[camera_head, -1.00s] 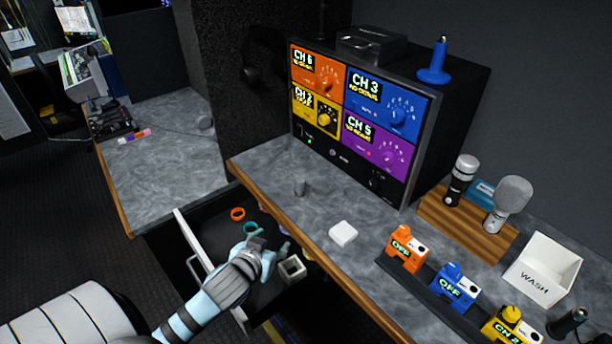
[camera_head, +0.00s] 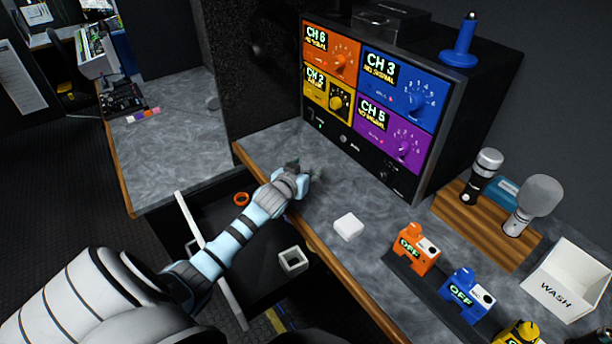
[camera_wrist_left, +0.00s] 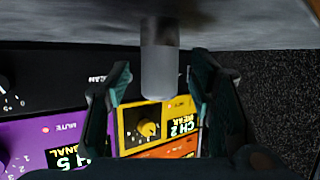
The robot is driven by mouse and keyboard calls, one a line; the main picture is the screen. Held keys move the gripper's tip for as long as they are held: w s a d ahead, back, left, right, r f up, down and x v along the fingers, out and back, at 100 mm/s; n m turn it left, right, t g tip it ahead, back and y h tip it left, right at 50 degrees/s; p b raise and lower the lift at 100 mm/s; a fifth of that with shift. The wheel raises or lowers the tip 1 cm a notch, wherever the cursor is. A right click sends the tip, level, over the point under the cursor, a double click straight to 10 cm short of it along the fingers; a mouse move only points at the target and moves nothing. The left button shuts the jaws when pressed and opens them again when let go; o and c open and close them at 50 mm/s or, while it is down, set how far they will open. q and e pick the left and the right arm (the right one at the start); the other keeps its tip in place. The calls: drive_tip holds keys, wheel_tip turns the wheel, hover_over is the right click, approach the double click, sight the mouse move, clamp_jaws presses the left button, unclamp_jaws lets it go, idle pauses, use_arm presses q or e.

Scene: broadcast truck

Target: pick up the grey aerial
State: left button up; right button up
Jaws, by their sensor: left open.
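The grey aerial (camera_wrist_left: 160,72), a short plain grey cylinder, stands on the desk. In the left wrist view, which is upside down, it shows between the two dark fingers, with space on both sides. My left gripper (camera_head: 304,170) is open at the desk top in front of the monitor in the head view. There the gripper mostly hides the aerial. My right gripper is not in view.
The monitor (camera_head: 372,98) with four coloured channel panels stands behind the gripper. A white block (camera_head: 348,227) lies on the desk to the right. An open drawer (camera_head: 232,225) with an orange ring (camera_head: 241,199) lies below my left arm.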

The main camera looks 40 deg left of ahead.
use_arm(q)
drive_tip(key=shift+w+a+f, duration=0.1)
drive_tip(key=shift+w+f, duration=0.05)
drive_tip(key=shift+w, duration=0.15)
drive_tip(key=shift+s, duration=0.1)
drive_tip(key=c, duration=1.1)
drive_tip(key=shift+o, duration=0.2)
drive_tip(key=shift+r, duration=0.2)
